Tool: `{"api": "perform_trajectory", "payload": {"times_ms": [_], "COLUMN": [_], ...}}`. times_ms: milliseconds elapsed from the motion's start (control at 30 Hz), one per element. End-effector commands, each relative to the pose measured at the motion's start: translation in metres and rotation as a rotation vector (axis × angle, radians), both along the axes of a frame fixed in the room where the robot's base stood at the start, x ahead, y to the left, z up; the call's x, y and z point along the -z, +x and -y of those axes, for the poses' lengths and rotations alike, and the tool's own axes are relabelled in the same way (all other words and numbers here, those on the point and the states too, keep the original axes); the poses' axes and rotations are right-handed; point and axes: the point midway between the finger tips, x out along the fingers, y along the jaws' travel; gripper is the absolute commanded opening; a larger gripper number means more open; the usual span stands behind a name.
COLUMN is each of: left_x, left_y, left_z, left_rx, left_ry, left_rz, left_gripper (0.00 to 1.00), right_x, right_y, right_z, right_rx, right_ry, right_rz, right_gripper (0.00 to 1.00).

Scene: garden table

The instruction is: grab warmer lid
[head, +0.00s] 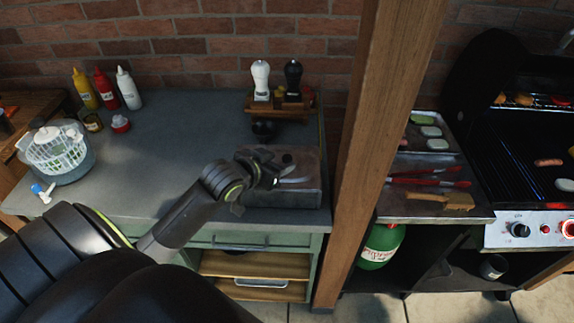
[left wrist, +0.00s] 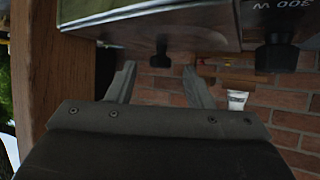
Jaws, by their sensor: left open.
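The warmer (head: 283,199) is a dark metal box at the right end of the grey table. Its lid (head: 305,163) is the flat top, with a pale curved part near the front; my gripper hides some of it. My left gripper (head: 266,173) is over the left part of the warmer. In the left wrist view its two fingers (left wrist: 160,82) are spread with nothing between them. There, a metal body with upside-down "300 W" lettering, seemingly the warmer (left wrist: 200,20), fills the top, with dark knobs on it. I cannot tell whether the fingers touch it. My right gripper is not in view.
A wooden post (head: 362,150) stands just right of the warmer. A wooden rack (head: 277,108) with white and black mills is behind it. Sauce bottles (head: 105,88) and a salad spinner (head: 60,155) stand at the left. The table's middle is clear. A grill (head: 520,140) is far right.

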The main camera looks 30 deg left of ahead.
Motion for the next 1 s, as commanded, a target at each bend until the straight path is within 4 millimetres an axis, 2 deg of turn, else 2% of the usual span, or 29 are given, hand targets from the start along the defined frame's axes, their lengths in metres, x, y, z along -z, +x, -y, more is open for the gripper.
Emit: {"api": "perform_trajectory", "payload": {"times_ms": [233,400,700,767,1000], "left_x": [0.009,0.018,0.021,0.021,0.021], "left_y": [0.027,0.040,0.043,0.043,0.043], "left_z": [0.001,0.001,0.001,0.001,0.001], "left_rx": [-0.001,-0.001,0.000,0.000,0.000], "left_ry": [-0.004,-0.002,0.000,0.000,0.000], "left_rz": [0.001,0.001,0.001,0.001,0.001], "left_gripper": [0.47,0.47,0.47,0.41,0.10], "right_x": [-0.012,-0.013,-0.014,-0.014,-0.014], "right_y": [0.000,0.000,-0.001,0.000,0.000], "right_z": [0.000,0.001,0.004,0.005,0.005], "right_rx": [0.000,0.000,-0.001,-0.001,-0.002], "right_ry": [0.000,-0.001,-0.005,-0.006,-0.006], "right_rz": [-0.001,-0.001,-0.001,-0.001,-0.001], "right_gripper": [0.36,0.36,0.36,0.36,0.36]}}
